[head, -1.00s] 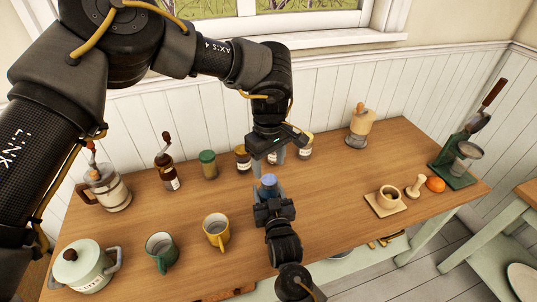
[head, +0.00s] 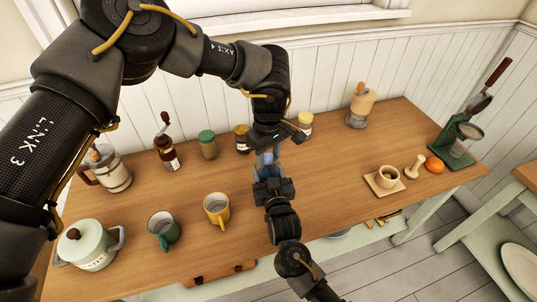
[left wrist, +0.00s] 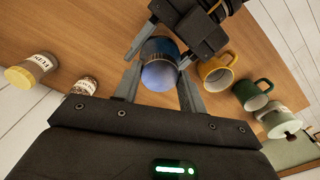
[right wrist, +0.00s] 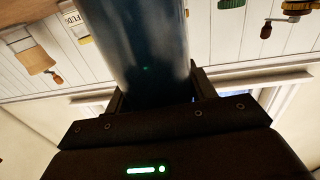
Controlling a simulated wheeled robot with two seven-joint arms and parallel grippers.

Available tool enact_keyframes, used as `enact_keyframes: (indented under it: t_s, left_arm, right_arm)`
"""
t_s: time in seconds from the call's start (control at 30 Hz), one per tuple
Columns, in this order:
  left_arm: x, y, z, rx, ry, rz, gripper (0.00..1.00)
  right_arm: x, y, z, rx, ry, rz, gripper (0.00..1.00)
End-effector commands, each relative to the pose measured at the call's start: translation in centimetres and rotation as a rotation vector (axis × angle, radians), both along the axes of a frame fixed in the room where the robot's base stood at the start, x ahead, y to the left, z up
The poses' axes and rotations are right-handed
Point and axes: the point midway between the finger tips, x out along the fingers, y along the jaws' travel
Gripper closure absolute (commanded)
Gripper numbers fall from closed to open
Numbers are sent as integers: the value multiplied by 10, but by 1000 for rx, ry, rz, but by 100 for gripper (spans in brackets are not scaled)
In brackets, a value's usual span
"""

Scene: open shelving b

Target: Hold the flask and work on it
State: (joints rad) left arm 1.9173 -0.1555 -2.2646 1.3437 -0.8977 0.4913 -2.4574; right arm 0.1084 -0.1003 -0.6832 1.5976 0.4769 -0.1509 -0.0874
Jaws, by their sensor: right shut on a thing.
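A blue flask (head: 267,158) with a light blue rounded top is upright above the table in the head view. My right gripper (head: 270,180) is shut on its body from the front. In the right wrist view the dark blue flask body (right wrist: 145,45) runs between the jaws. My left gripper (head: 266,148) points down over the flask top. In the left wrist view its two fingers (left wrist: 160,88) are apart, one on each side of the flask top (left wrist: 159,76). Whether they touch it is hard to see.
On the wooden table (head: 325,185), a yellow mug (head: 217,208), green mug (head: 163,230) and lidded pot (head: 90,245) stand left. Jars (head: 207,145) and a grinder (head: 166,150) stand behind. Centre right is clear.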

Motion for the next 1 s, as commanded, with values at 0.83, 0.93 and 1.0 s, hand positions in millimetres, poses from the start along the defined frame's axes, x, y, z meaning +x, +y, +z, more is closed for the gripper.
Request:
enact_keyframes:
  t_s: [0.83, 0.93, 1.0]
  left_arm:
    - [-2, -1, 0, 1, 6, 1748, 87]
    - [-2, -1, 1, 2, 7, 2039, 87]
    - [-2, -1, 1, 3, 5, 2240, 87]
  right_arm:
    - [0, 0, 0, 0, 0, -1, 100]
    - [0, 0, 0, 0, 0, -1, 100]
    - [0, 0, 0, 0, 0, 0, 100]
